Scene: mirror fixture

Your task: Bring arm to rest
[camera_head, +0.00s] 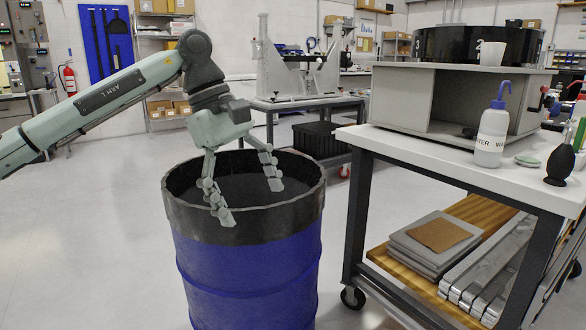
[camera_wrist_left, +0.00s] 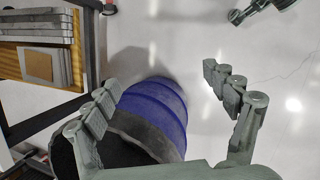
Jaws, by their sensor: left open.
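My left gripper (camera_head: 247,201) reaches in from the left and points down over the mouth of a blue barrel (camera_head: 250,275) with a black rim. Its two fingers are spread apart and nothing is between them. In the left wrist view the open fingers of my left gripper (camera_wrist_left: 162,95) show on both sides, and the barrel (camera_wrist_left: 155,105) lies below, nearer the left finger. The dark inside of the barrel shows no clear contents.
A wheeled cart (camera_head: 360,150) stands right of the barrel, carrying a wash bottle (camera_head: 491,135), a white cup (camera_head: 491,54) and a grey box-like stand (camera_head: 410,100). Its lower shelf holds grey plates (camera_head: 425,250). Another table (camera_head: 300,103) stands behind. The floor left of the barrel is clear.

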